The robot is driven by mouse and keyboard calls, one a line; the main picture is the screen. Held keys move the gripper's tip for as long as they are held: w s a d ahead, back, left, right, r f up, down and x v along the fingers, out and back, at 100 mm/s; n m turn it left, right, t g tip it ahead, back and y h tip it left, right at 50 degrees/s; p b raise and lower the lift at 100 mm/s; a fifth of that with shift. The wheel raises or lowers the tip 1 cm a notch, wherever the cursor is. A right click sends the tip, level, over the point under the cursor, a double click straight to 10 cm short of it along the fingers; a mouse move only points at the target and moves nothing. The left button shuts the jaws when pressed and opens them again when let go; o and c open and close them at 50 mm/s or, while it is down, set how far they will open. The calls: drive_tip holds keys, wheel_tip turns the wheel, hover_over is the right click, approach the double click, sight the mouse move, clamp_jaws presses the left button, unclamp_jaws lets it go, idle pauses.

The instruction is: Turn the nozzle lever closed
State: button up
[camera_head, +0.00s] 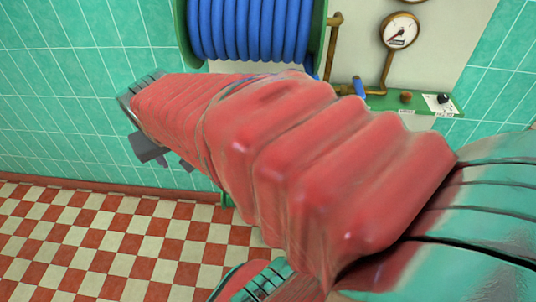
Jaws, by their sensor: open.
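My arm in its red ribbed sleeve crosses the middle of the view from the lower right to the upper left. At its far end my gripper (166,157) shows as dark grey jaw pieces, mostly hidden by the arm. It is open, in front of the teal tiled wall, and I see nothing between the jaws. A blue hose (250,28) is wound on a green reel (184,36) at the top, above the arm. I cannot make out a nozzle or its lever; the arm hides the area below the reel.
A white dial gauge (399,31) on copper pipe (386,72) is on the wall at the upper right. Below it is a green ledge (385,103) with a black knob (443,98). A small blue piece (359,88) shows beside it. The checkered floor (110,245) at the lower left is clear.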

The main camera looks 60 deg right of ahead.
drive_tip(key=w+d+f+m+g+h, duration=0.1)
drive_tip(key=d+f+m, duration=0.3)
drive_tip(key=d+f, duration=0.55)
drive_tip(key=w+d+f+m+g+h, duration=0.1)
drive_tip(key=d+f+m+g, duration=0.2)
drive_tip(key=d, duration=1.2)
drive_tip(key=s+d+f+m, duration=0.2)
drive_tip(key=s+d+f, duration=0.3)
drive_tip(key=f, duration=0.5)
drive_tip(key=s+d+f+m, duration=0.3)
drive_tip(key=s+d+f, duration=0.2)
drive_tip(key=d+f, duration=0.5)
drive_tip(key=shift+d+f, duration=0.25)
drive_tip(key=shift+f, duration=0.15)
drive_tip(key=shift+f, duration=0.1)
drive_tip(key=shift+s+a+x, duration=0.1)
drive_tip(key=shift+a+x, duration=0.05)
drive_tip(key=shift+x, duration=3.2)
drive_tip(key=shift+s+a+x, duration=0.15)
drive_tip(key=shift+x, duration=3.25)
drive_tip(key=shift+f, duration=0.15)
